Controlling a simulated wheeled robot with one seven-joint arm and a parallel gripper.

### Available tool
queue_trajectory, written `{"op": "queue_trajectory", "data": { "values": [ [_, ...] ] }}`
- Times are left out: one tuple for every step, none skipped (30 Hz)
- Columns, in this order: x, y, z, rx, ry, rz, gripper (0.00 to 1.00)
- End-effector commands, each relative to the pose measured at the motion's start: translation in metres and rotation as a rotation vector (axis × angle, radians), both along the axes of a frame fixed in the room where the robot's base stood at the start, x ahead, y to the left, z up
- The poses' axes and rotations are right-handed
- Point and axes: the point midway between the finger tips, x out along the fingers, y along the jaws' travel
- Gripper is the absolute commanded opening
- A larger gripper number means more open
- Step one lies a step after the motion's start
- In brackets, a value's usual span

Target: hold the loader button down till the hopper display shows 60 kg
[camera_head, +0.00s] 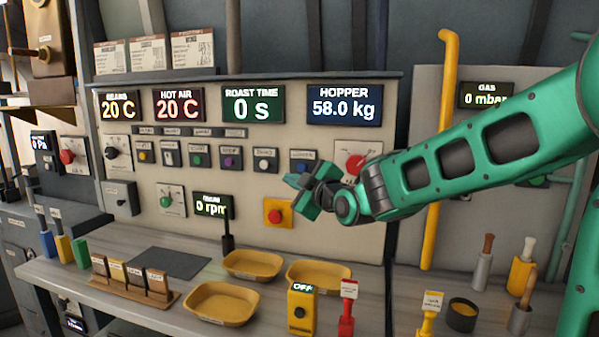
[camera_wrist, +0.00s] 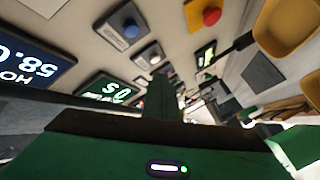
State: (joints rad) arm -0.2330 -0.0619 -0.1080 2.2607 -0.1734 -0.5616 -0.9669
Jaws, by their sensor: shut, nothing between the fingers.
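The hopper display (camera_head: 345,104) reads 58.0 kg in white on dark blue; part of it also shows in the wrist view (camera_wrist: 30,68). A blue button (camera_head: 303,155) sits at the right end of the panel's button row; its label is too small to read, so I cannot confirm it is the loader button. The blue button also shows uncovered in the wrist view (camera_wrist: 129,29). My green gripper (camera_head: 298,180) is shut and empty in front of the panel, just below that button in the head view. In the wrist view its fingers (camera_wrist: 165,90) appear apart from the button.
A yellow box with a red button (camera_head: 277,213) is below my gripper. A red knob (camera_head: 355,163) is right of the row. Yellow trays (camera_head: 252,264) and a box marked OFF (camera_head: 302,308) stand on the counter. A yellow pipe (camera_head: 440,150) rises at right.

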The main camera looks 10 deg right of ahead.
Motion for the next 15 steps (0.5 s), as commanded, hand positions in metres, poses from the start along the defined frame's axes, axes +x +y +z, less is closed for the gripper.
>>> {"op": "queue_trajectory", "data": {
  "values": [
    [0.001,0.0,0.0,0.0,0.0,0.0,0.0],
    [0.001,-0.001,0.0,0.0,0.001,-0.001,0.0],
    [0.002,-0.001,0.0,0.001,0.001,-0.001,0.0],
    [0.003,-0.002,0.0,0.001,0.001,-0.001,0.0],
    [0.005,-0.003,0.0,0.001,0.002,-0.002,0.0],
    [0.008,-0.005,0.0,0.001,0.001,-0.002,0.0],
    [0.01,-0.006,0.0,0.0,0.001,-0.003,0.0],
    [0.013,-0.008,0.0,-0.001,0.001,-0.003,0.0],
    [0.017,-0.01,-0.001,0.0,0.001,-0.003,0.0],
    [0.02,-0.012,-0.001,0.0,0.002,-0.004,0.0],
    [0.023,-0.014,-0.001,0.0,0.002,-0.004,0.0],
    [0.028,-0.017,0.0,0.001,0.001,-0.004,0.0],
    [0.031,-0.019,-0.001,0.0,0.001,-0.003,0.0],
    [0.034,-0.02,-0.001,-0.001,0.002,-0.004,0.0],
    [0.039,-0.023,0.0,0.0,0.001,-0.003,0.0]
  ]
}}
